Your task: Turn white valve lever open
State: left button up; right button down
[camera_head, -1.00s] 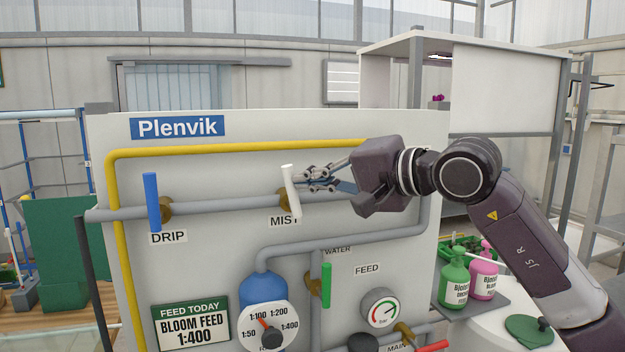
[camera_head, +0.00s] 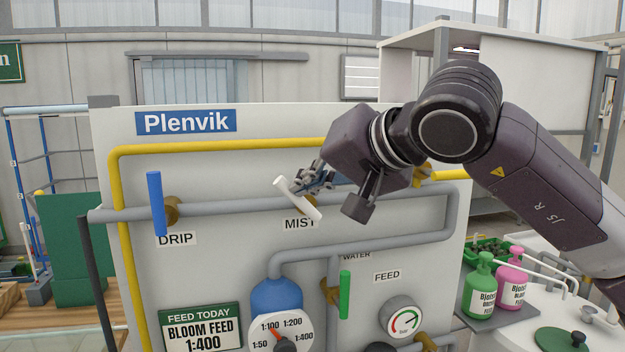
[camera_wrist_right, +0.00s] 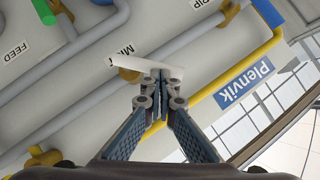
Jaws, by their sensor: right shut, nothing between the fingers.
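The white valve lever (camera_head: 299,199) is on the grey MIST pipe, above the MIST label (camera_head: 298,224). It slants from upper left to lower right, between upright and level. My right gripper (camera_head: 303,183) is shut, its fingertips right at the lever's upper part. In the wrist view the shut fingertips (camera_wrist_right: 160,76) are against or just beside the white lever (camera_wrist_right: 143,67); I cannot tell whether they touch. Nothing shows held between them. The lever's brass valve body is mostly hidden. My left gripper is out of view.
A blue DRIP lever (camera_head: 156,203) stands upright to the left. A green lever (camera_head: 344,295) hangs below, beside a pressure gauge (camera_head: 401,317). A yellow pipe (camera_head: 220,147) runs above. Green (camera_head: 481,288) and pink bottles (camera_head: 512,277) stand at right.

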jog(key=shift+s+a+f+n+h+p, duration=0.15)
jog(key=shift+a+f+n+h, duration=0.15)
jog(key=shift+a+n+h, duration=0.3)
jog(key=shift+s+a+f+n+h+p, duration=0.15)
jog(key=shift+a+f+n+h, duration=0.15)
jog(key=shift+n+h, duration=0.3)
jog(key=shift+s+a+f+n+t+h, duration=0.15)
jog(key=shift+a+f+n+t+h, duration=0.15)
jog(key=shift+a+f+n+h, duration=0.4)
jog(key=shift+b, duration=0.35)
